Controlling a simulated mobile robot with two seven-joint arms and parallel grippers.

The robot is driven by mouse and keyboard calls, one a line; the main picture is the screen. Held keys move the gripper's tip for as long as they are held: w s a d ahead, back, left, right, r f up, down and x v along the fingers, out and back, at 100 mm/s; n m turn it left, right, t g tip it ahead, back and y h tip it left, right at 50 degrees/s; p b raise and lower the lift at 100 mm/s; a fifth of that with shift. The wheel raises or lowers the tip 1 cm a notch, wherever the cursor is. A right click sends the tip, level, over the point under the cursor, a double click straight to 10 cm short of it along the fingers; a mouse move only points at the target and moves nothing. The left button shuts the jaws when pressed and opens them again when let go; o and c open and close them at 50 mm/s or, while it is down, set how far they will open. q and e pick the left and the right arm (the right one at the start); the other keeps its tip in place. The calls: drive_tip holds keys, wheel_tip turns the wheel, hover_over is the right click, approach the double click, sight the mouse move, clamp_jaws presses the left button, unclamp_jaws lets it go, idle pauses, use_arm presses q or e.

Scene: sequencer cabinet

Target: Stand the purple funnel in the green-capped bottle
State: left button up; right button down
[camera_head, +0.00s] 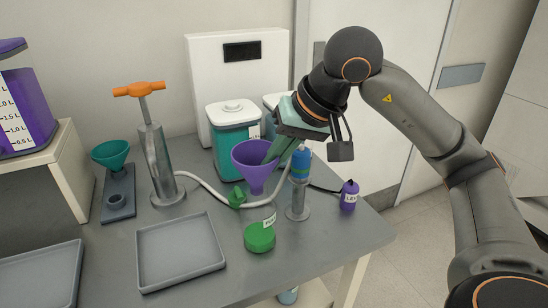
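The purple funnel (248,157) is upright over the workbench. My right gripper (277,152) reaches it from the upper right, with one finger inside the cone and the other along the outside of its right wall. It is shut on that wall. The clear bottle with green contents (260,238) and a white label stands on the bench below the funnel. My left gripper is out of view.
An empty grey tray (180,255) lies left of the bottle. A blue bottle (301,164) on a metal stand (298,205) and a small purple bottle (349,196) stand to the right. A hose (214,190) runs behind. A pump with orange handle (140,89) and a teal funnel (110,153) stand left.

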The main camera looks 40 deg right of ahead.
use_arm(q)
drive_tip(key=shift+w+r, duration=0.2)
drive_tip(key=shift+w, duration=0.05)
use_arm(e)
drive_tip(key=shift+f, duration=0.1)
drive_tip(key=c, duration=1)
unclamp_jaws()
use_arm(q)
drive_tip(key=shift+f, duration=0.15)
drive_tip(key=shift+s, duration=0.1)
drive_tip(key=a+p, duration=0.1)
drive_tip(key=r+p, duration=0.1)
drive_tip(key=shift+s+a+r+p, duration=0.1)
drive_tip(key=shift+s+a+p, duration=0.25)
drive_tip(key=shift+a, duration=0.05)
use_arm(e)
drive_tip(key=v, duration=1.2)
drive_tip(key=shift+r, duration=0.25)
drive_tip(key=shift+s, duration=0.1)
